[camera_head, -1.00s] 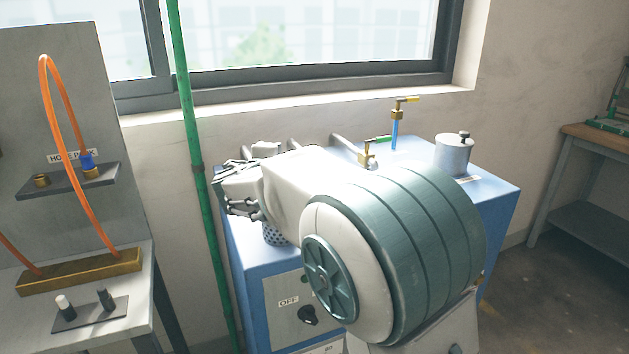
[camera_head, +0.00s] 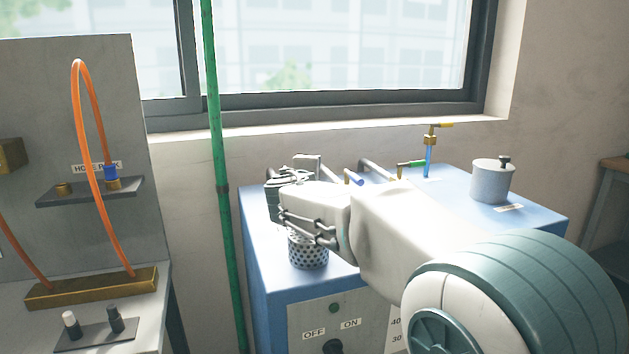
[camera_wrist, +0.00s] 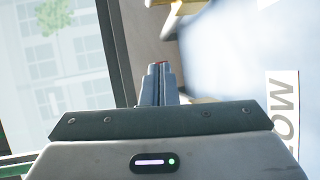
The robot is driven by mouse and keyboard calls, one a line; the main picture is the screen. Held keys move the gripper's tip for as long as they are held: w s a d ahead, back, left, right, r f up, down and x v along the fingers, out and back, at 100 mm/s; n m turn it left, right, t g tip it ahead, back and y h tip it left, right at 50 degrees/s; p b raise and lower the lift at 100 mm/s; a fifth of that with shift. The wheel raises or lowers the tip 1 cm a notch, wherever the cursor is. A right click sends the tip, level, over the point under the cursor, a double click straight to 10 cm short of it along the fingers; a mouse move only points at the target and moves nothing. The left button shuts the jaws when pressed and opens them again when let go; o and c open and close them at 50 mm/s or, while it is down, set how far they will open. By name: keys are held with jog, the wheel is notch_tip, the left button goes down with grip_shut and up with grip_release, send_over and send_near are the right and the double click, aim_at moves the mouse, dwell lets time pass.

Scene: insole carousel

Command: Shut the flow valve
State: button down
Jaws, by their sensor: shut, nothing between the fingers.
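The blue machine (camera_head: 262,265) has several small valves on its top. In the head view my wrist hides the fingertips.
A perforated metal cup (camera_head: 308,252) stands below my wrist on the machine. A lidded grey pot (camera_head: 492,182) stands at the right. A pipe (camera_wrist: 172,20) lies ahead of the fingers. A green vertical pipe (camera_head: 219,150) and a hose stand (camera_head: 90,190) are at the left.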

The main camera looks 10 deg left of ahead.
jog(key=shift+r, duration=0.5)
jog(key=s+d+r+p, duration=0.2)
jog(key=d+r+p, duration=0.1)
jog(key=d+r, duration=0.75)
jog(key=s+d+f+m+g+h+p, duration=0.25)
jog(key=s+d+m+p, duration=0.25)
jog(key=d, duration=0.4)
jog(key=s+d+f+m+g+y+p, duration=0.1)
jog(key=s+d+f+m+g+p, duration=0.1)
jog(key=s, duration=0.7)
jog(key=s+d+f+m+g+y+p, duration=0.1)
jog(key=s+f+m+g+p, duration=0.4)
jog(key=s, duration=0.4)
jog(key=s+d+f+m+g+y+p, duration=0.1)
jog(key=s+d+f+m+g+p, duration=0.1)
jog(key=s, duration=0.8)
notch_tip(320, 180, down, 3)
jog(key=m+g+p, duration=0.1)
jog(key=m+p, duration=0.1)
jog(key=m, duration=0.1)
jog(key=shift+d+m, duration=0.3)
